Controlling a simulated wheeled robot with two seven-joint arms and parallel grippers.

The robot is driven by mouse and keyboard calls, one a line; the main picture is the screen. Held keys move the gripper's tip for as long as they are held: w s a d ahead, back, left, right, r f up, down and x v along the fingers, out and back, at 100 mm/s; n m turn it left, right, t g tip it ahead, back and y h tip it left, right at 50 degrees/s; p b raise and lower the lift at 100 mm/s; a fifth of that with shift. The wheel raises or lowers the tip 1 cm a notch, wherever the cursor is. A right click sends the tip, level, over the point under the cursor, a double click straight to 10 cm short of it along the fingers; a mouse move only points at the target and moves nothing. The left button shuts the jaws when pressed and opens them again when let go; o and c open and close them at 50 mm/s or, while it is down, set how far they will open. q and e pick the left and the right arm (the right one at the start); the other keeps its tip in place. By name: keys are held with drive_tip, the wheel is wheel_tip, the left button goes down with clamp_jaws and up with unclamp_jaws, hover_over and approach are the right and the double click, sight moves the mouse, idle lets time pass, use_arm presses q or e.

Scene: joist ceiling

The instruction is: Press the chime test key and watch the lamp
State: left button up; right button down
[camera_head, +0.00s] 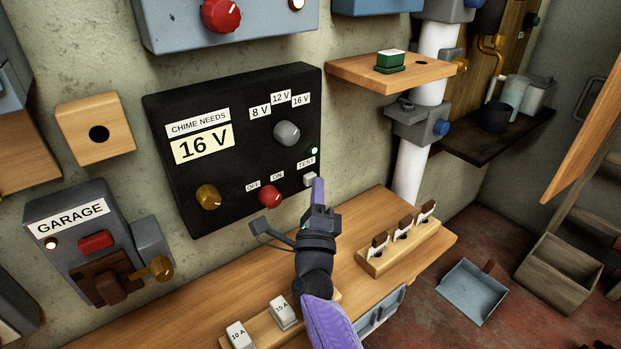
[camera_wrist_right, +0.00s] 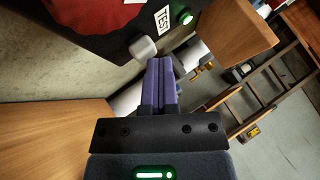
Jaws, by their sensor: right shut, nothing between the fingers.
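A black panel (camera_head: 236,110) on the wall reads "CHIME NEEDS 16 V". Its white test key (camera_head: 310,179), under a TEST label, also shows in the wrist view (camera_wrist_right: 143,48). The small green lamp (camera_head: 314,150) above the key looks lit; the wrist view shows it green (camera_wrist_right: 186,17). A grey knob (camera_head: 287,133) sits below the 8, 12 and 16 V labels. A red knob (camera_head: 270,196) sits by OFF and ON. My right gripper (camera_head: 318,182) is shut and empty, its purple fingertips (camera_wrist_right: 158,62) close beside the key; a small gap shows in the wrist view.
A brass knob (camera_head: 208,197) is at the panel's lower left. Below runs a wooden bench (camera_head: 190,322) with a rack of cards (camera_head: 403,242) and white fuse blocks (camera_head: 282,312). A small shelf (camera_head: 350,72) and white pipe (camera_head: 408,170) stand right of the panel.

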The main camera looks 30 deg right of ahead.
use_arm(q)
drive_tip(key=shift+r+p, duration=0.4)
drive_tip(key=shift+r, duration=0.05)
use_arm(e)
drive_tip(key=shift+s, duration=0.8)
use_arm(q)
drive_tip(key=shift+w+r+p, duration=0.4)
drive_tip(key=shift+r+p, duration=0.25)
drive_tip(key=shift+p, duration=0.1)
drive_tip(key=shift+w+r+p, duration=0.35)
drive_tip(key=shift+r+p, duration=0.25)
drive_tip(key=shift+p, duration=0.1)
use_arm(e)
drive_tip(key=s, duration=0.6)
drive_tip(key=shift+d, duration=0.3)
use_arm(q)
drive_tip(key=shift+s, duration=0.15)
